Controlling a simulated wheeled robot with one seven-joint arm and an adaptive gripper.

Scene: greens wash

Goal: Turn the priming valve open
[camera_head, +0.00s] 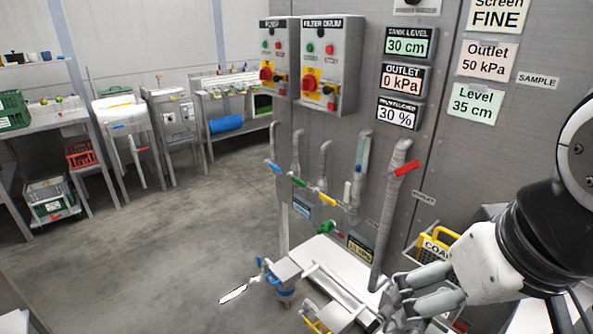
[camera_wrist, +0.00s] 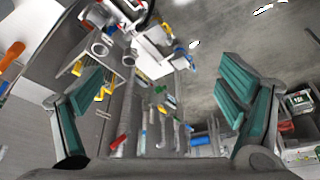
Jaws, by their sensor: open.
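Several lever valves sit on upright grey pipes against the grey panel in the head view: a blue lever (camera_head: 273,167), a green lever (camera_head: 298,181), a yellow lever (camera_head: 322,195) and a red lever (camera_head: 405,168). I cannot read which one is the priming valve. My gripper (camera_head: 402,292) is at lower right, right of the pipes and touching no valve. In the wrist view my gripper (camera_wrist: 158,100) is wide open and empty; the red lever (camera_wrist: 118,142) and green valve (camera_wrist: 160,90) appear between its fingers.
Two control boxes (camera_head: 334,60) hang above the pipes. A white surface (camera_head: 318,262) with a blue-handled fitting (camera_head: 283,268) lies below them. A yellow-rimmed basket (camera_head: 440,240) is behind my gripper. Tables (camera_head: 122,115) with crates line the back left; the floor (camera_head: 190,215) between is clear.

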